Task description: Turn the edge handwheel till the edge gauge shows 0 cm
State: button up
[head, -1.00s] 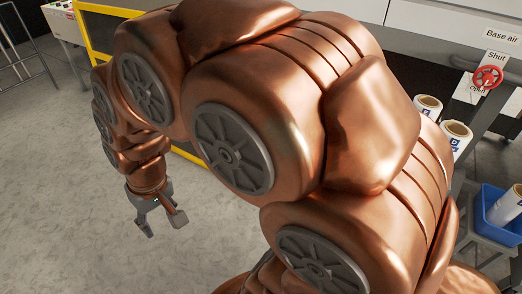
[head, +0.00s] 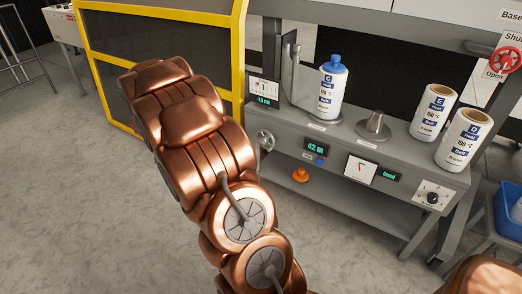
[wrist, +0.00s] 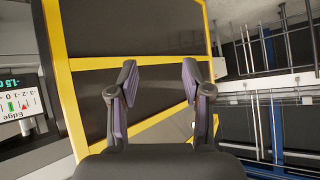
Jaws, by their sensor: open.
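The edge gauge (head: 264,92) is a small panel at the left end of the grey bench in the head view. In the wrist view the edge gauge (wrist: 18,100) is cut off at the left edge; its green digits read about -1.5, above a scale and the word Edge. A small grey handwheel (head: 265,140), apparently the edge handwheel, sits just below the gauge, partly beside my arm. It does not show in the wrist view. My gripper (wrist: 160,92) is open and empty, facing the yellow-framed guard. My arm hides it in the head view.
A yellow-framed dark guard (head: 164,12) stands left of the bench (head: 390,145). A blue-capped bottle (head: 331,90), a grey cone and two white rolls (head: 433,110) stand on the bench. A red valve wheel (head: 506,60) and blue bin (head: 508,212) are at right. Floor at left is clear.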

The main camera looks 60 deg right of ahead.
jog(key=w+d+f+m+h+b, duration=0.1)
jog(key=d+f+m+h+b, duration=0.1)
jog(key=d+f, duration=0.5)
jog(key=m+g+h+b, duration=0.7)
jog(key=g+h+b, duration=0.1)
jog(key=h+b, duration=0.25)
send_near(262, 141)
jog(key=d, duration=0.3)
jog(key=shift+w+d+f, duration=0.1)
jog(key=shift+d, duration=1.35)
jog(key=shift+w+d+f, duration=0.1)
jog(key=shift+d, duration=1.35)
jog(key=c, duration=0.9)
jog(key=shift+o, duration=0.2)
